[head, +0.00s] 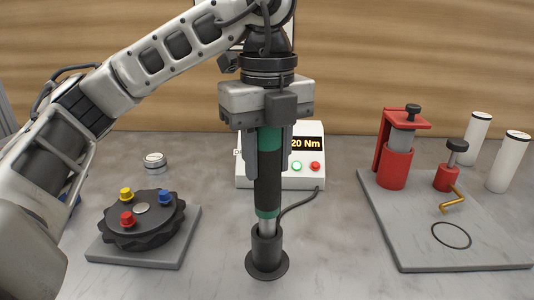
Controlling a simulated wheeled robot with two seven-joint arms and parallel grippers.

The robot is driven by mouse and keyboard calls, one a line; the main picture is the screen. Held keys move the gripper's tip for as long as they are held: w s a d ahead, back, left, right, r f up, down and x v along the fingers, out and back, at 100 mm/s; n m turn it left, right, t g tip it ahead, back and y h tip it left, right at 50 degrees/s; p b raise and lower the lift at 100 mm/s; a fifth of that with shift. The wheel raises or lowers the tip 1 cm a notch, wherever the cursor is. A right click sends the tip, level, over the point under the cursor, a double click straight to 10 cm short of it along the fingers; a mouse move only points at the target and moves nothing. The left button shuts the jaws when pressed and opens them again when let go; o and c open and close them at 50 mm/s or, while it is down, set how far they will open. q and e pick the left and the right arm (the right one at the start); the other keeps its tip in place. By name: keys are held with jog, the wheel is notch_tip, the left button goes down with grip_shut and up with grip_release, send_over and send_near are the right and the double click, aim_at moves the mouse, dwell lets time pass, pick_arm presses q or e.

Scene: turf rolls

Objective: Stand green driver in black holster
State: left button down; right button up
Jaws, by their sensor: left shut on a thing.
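The green driver (267,180) is upright, a long cylinder with green bands, a dark grip and a silver lower end. My left gripper (267,165) points down from above and is shut on the driver's upper part. The black holster (266,254) is a short dark tube on a round base on the table. The driver's silver lower end meets the holster's mouth and appears to be inside it; how deep it goes is hidden. My right gripper is not in view.
A white controller (258,176) reading "20 Nm" stands behind the driver, with a dark cable. At left is a black knobbed dial on a grey plate (180,250) and a small metal cylinder (154,161). At right a grey board (398,232) bears red fixtures; white cylinders (508,165) stand behind.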

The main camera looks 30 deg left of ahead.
pick_arm(q)
jog(key=c, duration=0.9)
grip_release()
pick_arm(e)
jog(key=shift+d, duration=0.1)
pick_arm(q)
notch_tip(320, 180, up, 16)
jog(key=p, duration=0.6)
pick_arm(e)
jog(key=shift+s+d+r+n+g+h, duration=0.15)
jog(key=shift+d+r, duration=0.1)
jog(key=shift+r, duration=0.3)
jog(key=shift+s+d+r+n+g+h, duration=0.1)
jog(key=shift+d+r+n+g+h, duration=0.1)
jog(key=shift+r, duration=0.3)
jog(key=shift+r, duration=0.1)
